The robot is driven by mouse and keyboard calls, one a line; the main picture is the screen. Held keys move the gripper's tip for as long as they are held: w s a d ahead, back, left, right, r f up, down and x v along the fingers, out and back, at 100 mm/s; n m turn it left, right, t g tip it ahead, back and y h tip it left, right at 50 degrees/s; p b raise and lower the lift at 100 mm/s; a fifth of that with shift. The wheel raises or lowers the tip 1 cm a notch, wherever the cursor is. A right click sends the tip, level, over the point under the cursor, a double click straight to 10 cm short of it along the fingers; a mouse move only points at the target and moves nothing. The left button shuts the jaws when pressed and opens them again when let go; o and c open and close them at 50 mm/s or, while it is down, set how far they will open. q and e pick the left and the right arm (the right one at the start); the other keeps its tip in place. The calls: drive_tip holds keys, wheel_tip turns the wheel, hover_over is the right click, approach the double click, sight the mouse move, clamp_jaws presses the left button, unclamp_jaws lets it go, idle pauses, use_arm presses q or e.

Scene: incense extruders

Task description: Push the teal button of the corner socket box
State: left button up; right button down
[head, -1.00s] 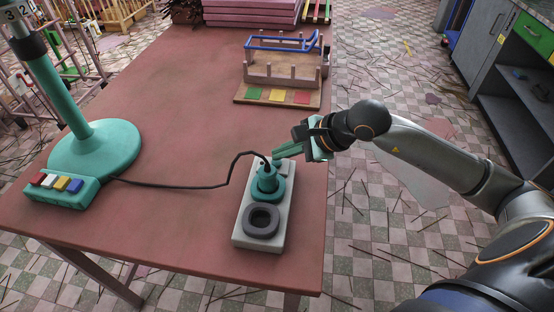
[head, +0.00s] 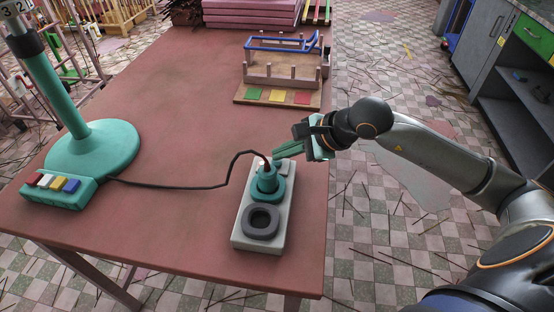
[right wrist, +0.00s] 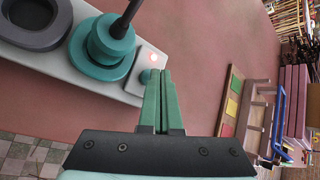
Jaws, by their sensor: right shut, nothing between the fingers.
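The white socket box (head: 244,232) lies near the right front corner of the table. It has a teal socket (head: 273,196) with a teal plug (head: 267,180) in it, and a dark grey socket (head: 262,221) nearer the front edge. My right gripper (head: 276,160) is shut and empty, its teal fingertips at the far end of the box. In the right wrist view the fingertips (right wrist: 160,72) are beside a small glowing reddish spot (right wrist: 153,57) on the box. My left gripper is out of view.
A black cord (head: 190,186) runs from the plug to a teal stand (head: 95,148) with coloured buttons at left. A wooden rack (head: 282,75) with coloured squares stands behind the box. The table's right edge is close beside the box; the middle is clear.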

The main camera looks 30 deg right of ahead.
drive_tip(key=shift+r, duration=0.1)
wheel_tip(320, 180, up, 6)
drive_tip(key=p, duration=0.3)
idle(0.4)
